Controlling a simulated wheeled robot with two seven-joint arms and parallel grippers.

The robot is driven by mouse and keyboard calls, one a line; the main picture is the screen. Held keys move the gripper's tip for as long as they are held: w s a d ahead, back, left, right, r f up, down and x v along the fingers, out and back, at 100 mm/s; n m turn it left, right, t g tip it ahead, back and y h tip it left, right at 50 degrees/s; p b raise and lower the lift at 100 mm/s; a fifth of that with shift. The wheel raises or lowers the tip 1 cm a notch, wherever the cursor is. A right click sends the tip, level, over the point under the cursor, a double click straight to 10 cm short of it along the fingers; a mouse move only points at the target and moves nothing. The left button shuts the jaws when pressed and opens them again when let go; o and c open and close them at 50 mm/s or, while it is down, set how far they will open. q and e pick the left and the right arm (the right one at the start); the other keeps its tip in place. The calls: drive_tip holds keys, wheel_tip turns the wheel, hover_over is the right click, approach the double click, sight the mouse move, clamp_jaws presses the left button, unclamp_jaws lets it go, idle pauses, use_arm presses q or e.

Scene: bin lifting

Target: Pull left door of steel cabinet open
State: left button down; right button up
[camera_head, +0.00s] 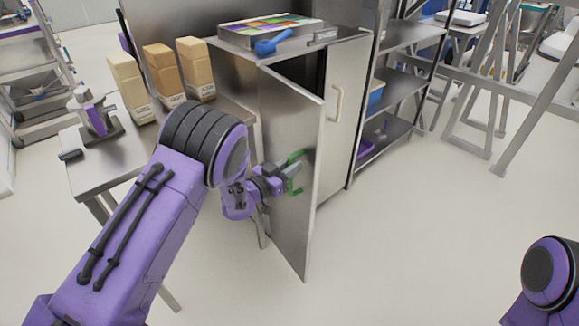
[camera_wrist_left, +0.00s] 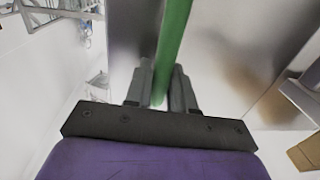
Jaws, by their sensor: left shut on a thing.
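The steel cabinet (camera_head: 340,60) stands at the centre of the head view. Its left door (camera_head: 292,120) is swung partly open toward me, with a dark gap at its top edge. A green handle (camera_head: 297,170) is on this door. My left gripper (camera_head: 290,172) is shut on the green handle. In the left wrist view the green handle (camera_wrist_left: 172,45) runs between the two fingers of the gripper (camera_wrist_left: 162,85). The right door (camera_head: 345,125) is shut and has a pale handle (camera_head: 337,103). My right gripper is out of view.
A board with coloured squares (camera_head: 272,27) and a blue object (camera_head: 272,44) lie on the cabinet top. Open shelves (camera_head: 400,85) stand right of the cabinet. The floor in front is clear.

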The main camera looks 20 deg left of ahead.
use_arm(q)
drive_tip(key=shift+d, duration=0.1)
drive_tip(key=c, duration=1.1)
unclamp_jaws()
drive_tip(key=b+v, duration=0.2)
drive_tip(key=v, duration=0.8)
drive_tip(key=shift+s, duration=0.25)
drive_tip(key=shift+f, duration=0.1)
